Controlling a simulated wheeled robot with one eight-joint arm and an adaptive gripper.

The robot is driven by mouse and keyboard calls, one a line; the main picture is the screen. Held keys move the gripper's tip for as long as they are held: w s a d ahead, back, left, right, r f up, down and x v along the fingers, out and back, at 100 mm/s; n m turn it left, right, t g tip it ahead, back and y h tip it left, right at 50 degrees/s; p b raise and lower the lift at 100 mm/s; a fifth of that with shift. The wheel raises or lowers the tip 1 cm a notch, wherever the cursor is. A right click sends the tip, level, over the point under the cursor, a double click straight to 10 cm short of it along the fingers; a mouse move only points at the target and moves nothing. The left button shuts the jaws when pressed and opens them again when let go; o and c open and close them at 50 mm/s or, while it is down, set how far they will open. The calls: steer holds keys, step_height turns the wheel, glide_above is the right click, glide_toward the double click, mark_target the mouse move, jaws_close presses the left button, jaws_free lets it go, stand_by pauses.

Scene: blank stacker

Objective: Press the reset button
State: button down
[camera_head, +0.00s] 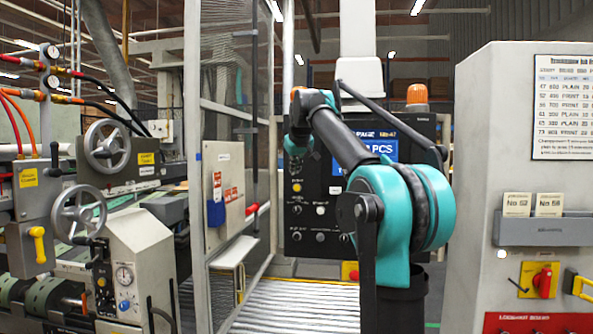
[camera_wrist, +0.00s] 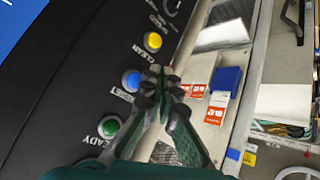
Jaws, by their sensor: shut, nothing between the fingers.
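The blue reset button (camera_wrist: 131,80) sits on the black control panel (camera_wrist: 50,95), with lettering beside it that appears to read RESET. A yellow button (camera_wrist: 153,41) is above it and a green button (camera_wrist: 110,126), marked READY, is below it in the wrist view. My gripper (camera_wrist: 160,77) is shut and empty. Its fingertips appear just right of the blue button; I cannot tell whether they touch the panel. In the head view the panel (camera_head: 335,252) stands behind my arm, and the arm hides the blue button and most of the gripper.
A mesh guard door (camera_head: 228,90) with a metal frame stands left of the panel. A blue holder (camera_wrist: 226,79) and red-and-white labels lie beyond the gripper. A grey cabinet (camera_head: 490,160) is at right, and a machine with handwheels (camera_head: 107,146) at left.

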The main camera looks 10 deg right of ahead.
mark_target(295, 176)
steer(key=shift+w+d, duration=0.2)
steer(key=shift+w, duration=0.35)
steer(key=shift+w+d, duration=0.2)
steer(key=shift+w, duration=0.35)
steer(key=shift+w, duration=0.15)
stand_by(0.6)
steer(key=shift+w+d, duration=0.1)
steer(key=shift+w, duration=0.2)
steer(key=shift+w+d, duration=0.15)
steer(key=shift+w, duration=0.2)
stand_by(0.7)
stand_by(0.4)
steer(key=shift+s+a, duration=0.25)
steer(key=shift+s, duration=0.5)
steer(key=shift+s+a, duration=0.25)
steer(key=shift+s, duration=0.55)
steer(key=shift+s+a, duration=0.25)
steer(key=shift+s, duration=0.55)
steer(key=shift+s+a, duration=0.25)
steer(key=shift+s, duration=0.55)
